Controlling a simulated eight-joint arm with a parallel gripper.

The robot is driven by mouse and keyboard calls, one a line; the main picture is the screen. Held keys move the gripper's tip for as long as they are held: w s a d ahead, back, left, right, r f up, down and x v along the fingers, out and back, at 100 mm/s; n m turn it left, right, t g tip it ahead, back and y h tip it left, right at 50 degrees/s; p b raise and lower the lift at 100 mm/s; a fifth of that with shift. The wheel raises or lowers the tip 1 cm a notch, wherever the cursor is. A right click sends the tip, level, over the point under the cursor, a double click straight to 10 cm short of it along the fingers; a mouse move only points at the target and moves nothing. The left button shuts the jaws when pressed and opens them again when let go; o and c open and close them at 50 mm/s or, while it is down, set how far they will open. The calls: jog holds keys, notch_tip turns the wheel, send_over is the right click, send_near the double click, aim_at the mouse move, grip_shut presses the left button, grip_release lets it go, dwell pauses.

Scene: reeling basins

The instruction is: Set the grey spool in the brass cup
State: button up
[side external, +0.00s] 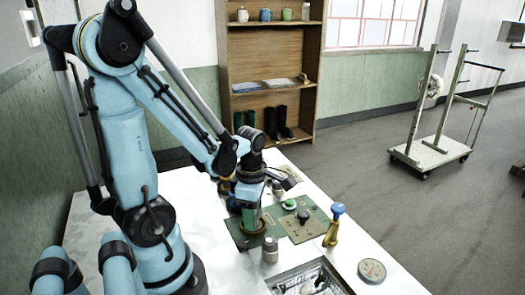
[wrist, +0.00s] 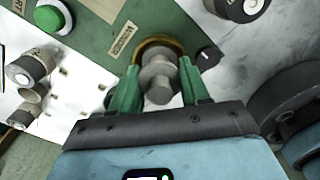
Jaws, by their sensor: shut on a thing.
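The grey spool (wrist: 158,76) is between the green fingers of my gripper (wrist: 158,88) in the wrist view, and the fingers are shut on it. The brass cup (wrist: 158,42) shows as a rim arcing around the spool's far end. I cannot tell whether that end is inside the cup or just above it. In the side view my gripper (side external: 250,214) points down right over the brass cup (side external: 254,229), and the spool is hidden there by the fingers.
A green panel holds a green button (side external: 289,204) and a black knob (wrist: 208,56). A grey cylinder (side external: 270,250) stands close in front of the cup.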

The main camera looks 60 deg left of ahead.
jog(key=o, duration=1.6)
jog(key=shift+r, duration=3.5)
jog(key=shift+w+d+r+m, duration=0.1)
jog(key=shift+w+d+m, duration=0.15)
jog(key=shift+m, duration=0.55)
jog(key=w+d+r+m+t, duration=0.1)
jog(key=w+d+m+t, duration=0.1)
jog(key=m, duration=0.7)
jog(key=w+d+r+m+t, duration=0.2)
jog(key=d+m, duration=0.2)
jog(key=m, duration=0.4)
jog(key=w+d+r+m+t, duration=0.1)
jog(key=w+d+m+t, duration=0.1)
jog(key=m, duration=0.7)
jog(key=shift+d+r+m+t, duration=0.3)
jog(key=shift+d+t, duration=0.2)
jog(key=shift+t, duration=0.1)
